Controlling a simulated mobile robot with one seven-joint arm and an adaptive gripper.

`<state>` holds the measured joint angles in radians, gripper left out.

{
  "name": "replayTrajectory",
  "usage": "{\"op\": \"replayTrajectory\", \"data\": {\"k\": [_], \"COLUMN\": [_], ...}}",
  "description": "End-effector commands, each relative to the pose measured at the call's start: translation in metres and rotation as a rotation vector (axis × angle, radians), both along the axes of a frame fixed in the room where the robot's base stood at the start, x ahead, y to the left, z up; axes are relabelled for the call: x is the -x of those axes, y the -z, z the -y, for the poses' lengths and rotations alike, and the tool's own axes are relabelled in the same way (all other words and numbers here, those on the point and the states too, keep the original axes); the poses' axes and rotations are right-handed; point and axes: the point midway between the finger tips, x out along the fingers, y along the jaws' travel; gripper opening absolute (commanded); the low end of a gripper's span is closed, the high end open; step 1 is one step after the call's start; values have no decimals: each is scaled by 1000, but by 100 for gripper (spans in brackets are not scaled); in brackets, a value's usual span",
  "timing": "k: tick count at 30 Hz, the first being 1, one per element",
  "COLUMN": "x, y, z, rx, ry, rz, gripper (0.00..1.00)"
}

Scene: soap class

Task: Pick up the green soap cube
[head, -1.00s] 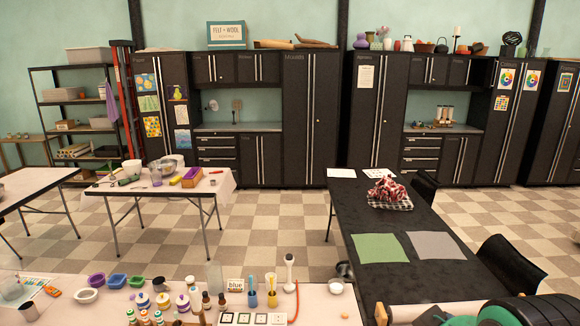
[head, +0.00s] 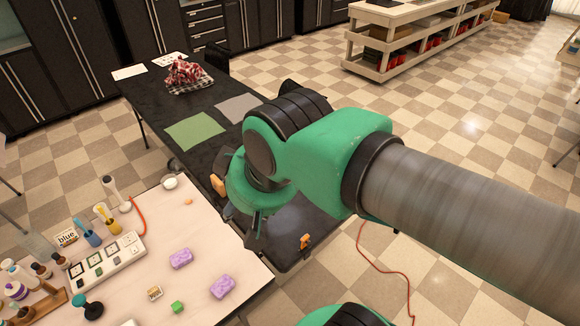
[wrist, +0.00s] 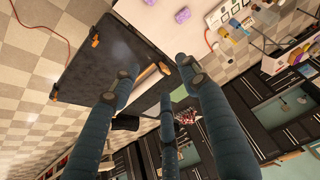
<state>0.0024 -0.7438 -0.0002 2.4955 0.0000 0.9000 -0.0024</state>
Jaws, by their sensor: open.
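The green soap cube (head: 177,306) sits on the pale tabletop (head: 145,278) near the bottom of the head view. Two purple soap bars, one upper (head: 181,259) and one lower (head: 222,286), lie close to it. My gripper (head: 246,218) hangs beyond and to the right of the cube, over the table edge area and apart from the cube. In the wrist view its fingers (wrist: 158,80) are spread with nothing between them. The wrist view shows the purple bars at its top edge, but I do not see the green cube there.
A power strip (head: 110,258), paint bottles (head: 17,274) and a dark green-topped object (head: 88,307) are to the left. A black table (head: 150,95) adjoins behind. A red cable (head: 385,265) lies on the floor.

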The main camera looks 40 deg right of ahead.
Motion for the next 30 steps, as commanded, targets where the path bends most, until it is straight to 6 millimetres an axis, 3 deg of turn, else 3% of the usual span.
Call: {"op": "replayTrajectory", "data": {"k": [5, 11, 21, 30], "x": [-14, -46, -118, -184], "y": [-6, -17, -29, -26], "z": [4, 16, 50, 89], "rx": [6, 19, 40, 54], "ry": [3, 10, 21, 29], "rz": [-13, -40, -97, -147], "gripper": [45, 45, 45, 45]}}
